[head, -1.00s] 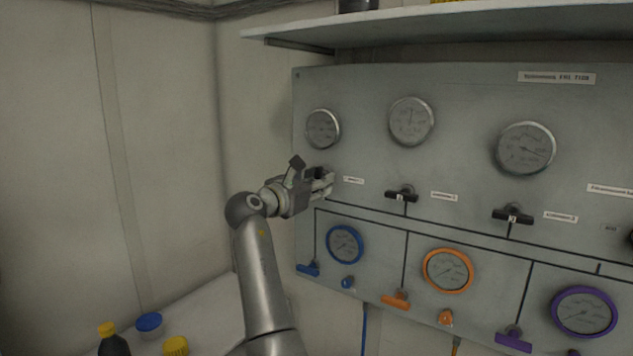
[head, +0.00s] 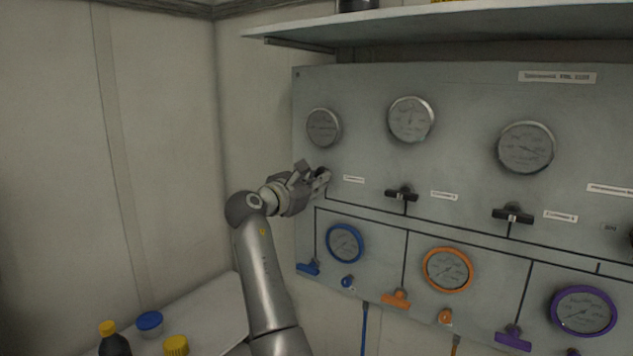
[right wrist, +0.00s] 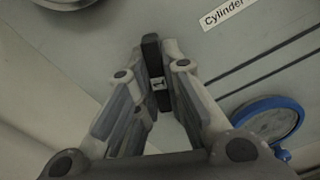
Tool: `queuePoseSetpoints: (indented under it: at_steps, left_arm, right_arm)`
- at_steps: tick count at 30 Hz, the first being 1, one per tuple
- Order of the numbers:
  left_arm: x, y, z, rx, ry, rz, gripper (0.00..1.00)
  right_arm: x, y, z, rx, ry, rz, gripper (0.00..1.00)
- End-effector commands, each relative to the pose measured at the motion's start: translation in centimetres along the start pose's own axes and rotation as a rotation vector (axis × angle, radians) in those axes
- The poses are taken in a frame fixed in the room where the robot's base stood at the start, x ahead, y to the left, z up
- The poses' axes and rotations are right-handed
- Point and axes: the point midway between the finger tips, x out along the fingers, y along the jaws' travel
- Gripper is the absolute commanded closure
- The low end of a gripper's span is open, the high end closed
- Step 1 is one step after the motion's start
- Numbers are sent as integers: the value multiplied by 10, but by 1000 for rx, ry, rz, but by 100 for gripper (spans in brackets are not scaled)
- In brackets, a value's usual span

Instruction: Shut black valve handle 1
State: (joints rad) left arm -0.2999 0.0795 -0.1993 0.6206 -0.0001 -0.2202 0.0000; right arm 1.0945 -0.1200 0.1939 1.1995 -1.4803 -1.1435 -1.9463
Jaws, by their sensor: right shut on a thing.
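In the head view my right gripper (head: 318,178) is at the panel's left side and mostly hides this handle. My left gripper is not in view.
Two more black handles (head: 402,194) (head: 512,215) sit to the right on the grey panel (head: 460,85). Blue, orange and purple handles and gauges are below. A shelf (head: 450,22) overhangs the panel. Capped bottles stand at lower left.

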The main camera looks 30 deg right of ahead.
Motion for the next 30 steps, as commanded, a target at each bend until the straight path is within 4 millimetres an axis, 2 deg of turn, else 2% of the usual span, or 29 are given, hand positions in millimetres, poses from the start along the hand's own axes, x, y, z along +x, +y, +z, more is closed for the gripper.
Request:
queuePoseSetpoints:
  at_steps: [11,30]
  left_arm:
    - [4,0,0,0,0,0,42]
    - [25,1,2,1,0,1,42]
  right_arm:
    - [0,1,0,353,-2,1,100]
    - [0,2,0,936,-1,0,100]
